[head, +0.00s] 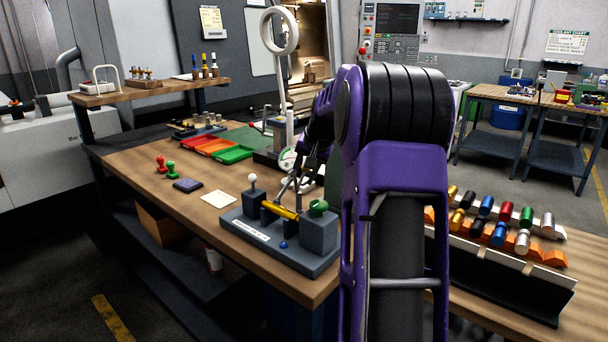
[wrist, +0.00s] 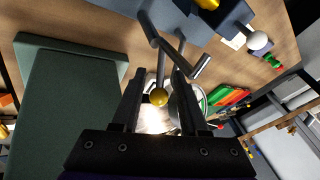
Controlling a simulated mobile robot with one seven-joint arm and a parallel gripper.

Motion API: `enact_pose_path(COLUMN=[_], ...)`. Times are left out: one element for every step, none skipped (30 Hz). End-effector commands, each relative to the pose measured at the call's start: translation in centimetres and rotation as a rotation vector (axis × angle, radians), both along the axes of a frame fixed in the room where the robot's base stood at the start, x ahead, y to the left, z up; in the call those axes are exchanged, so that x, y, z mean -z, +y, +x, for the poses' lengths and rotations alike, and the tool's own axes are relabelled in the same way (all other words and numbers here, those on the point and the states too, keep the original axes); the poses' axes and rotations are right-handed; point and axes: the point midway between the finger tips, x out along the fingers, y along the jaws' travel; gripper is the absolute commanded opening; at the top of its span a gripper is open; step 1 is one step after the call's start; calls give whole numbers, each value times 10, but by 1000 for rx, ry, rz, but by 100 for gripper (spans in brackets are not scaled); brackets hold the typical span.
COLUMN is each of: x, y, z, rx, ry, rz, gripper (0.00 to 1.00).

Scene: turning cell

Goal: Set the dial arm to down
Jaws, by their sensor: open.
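In the wrist view, a grey metal rod with a yellow ball end (wrist: 158,97) lies between my gripper's fingers (wrist: 159,75); it seems to be the dial arm. A grey crossbar (wrist: 201,67) lies near the right fingertip. The fingers are open, apart on either side of the rod; contact is not clear. The white dial gauge (head: 288,160) stands behind the grey fixture base (head: 245,232) in the head view. My gripper (head: 300,175) is there above the fixture, partly hidden by my arm. A yellow cylinder (head: 280,209) lies across the fixture.
The fixture carries a white ball knob (head: 252,178), a green knob (head: 318,207) and a blue button (head: 284,244). Colored trays (head: 214,145) are behind. A rack of colored cylinders (head: 520,276) stands at right. The bench's front left is mostly clear.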

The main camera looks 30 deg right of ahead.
Motion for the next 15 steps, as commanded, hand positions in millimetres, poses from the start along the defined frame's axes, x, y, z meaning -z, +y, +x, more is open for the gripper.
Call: enact_pose_path(x=[0,0,0,0,0,0,0,0,0,0,0,0,0,0,0], y=[0,0,0,0,0,0,0,0,0,0,0,0,0,0,0], z=[0,0,0,0,0,0,0,0,0,0,0,0,0,0,0], rx=[0,0,0,0,0,0,0,0,0,0,0,0,0,0,0], ry=[0,0,0,0,0,0,0,0,0,0,0,0,0,0,0], rz=[0,0,0,0,0,0,0,0,0,0,0,0,0,0,0], gripper=[43,43,43,43,42,34,29,24,16,11,6,0,0,0,0])
